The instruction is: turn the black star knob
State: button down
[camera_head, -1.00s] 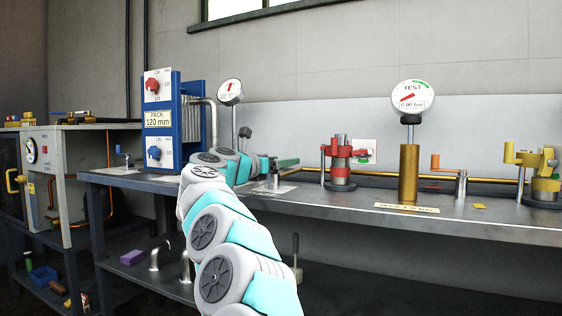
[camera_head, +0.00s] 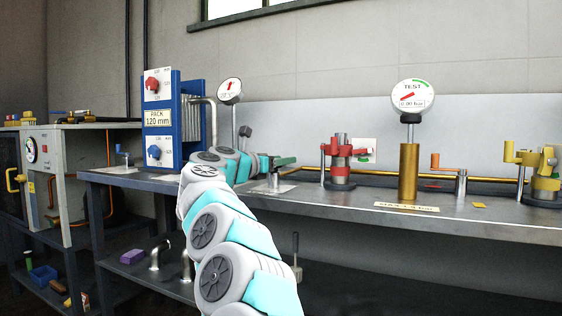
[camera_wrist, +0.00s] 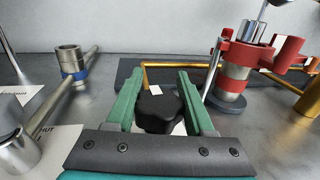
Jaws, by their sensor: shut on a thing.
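The black star knob (camera_wrist: 160,112) shows in the wrist view between the two green fingers of my gripper (camera_wrist: 158,95). The fingers are closed on its sides, one at the left and one at the right. A pale tag or patch shows just beyond the knob's top. In the head view my gripper (camera_head: 283,161) reaches over the bench at the end of the white and teal arm. The knob itself cannot be made out there.
A red valve assembly (camera_wrist: 235,65) stands close at the right, also in the head view (camera_head: 341,160). A brass pipe (camera_wrist: 185,66) runs behind. A steel fitting with a blue band (camera_wrist: 73,65) is at the left. A brass gauge column (camera_head: 409,172) stands farther right on the bench (camera_head: 330,199).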

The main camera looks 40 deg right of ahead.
jog(key=shift+r+m+g+p, duration=0.1)
jog(key=shift+m+g+p, duration=0.3)
jog(key=shift+g, duration=0.5)
jog(key=shift+s+m+g, duration=0.25)
jog(key=shift+m+g, duration=0.05)
jog(key=shift+m, duration=0.1)
jog(key=shift+c, duration=1.4)
grip_release()
jog(key=shift+a, duration=0.1)
jog(key=a, duration=0.7)
jog(key=shift+s+a+b, duration=0.2)
jog(key=shift+a+b, duration=0.1)
jog(key=shift+b, duration=0.1)
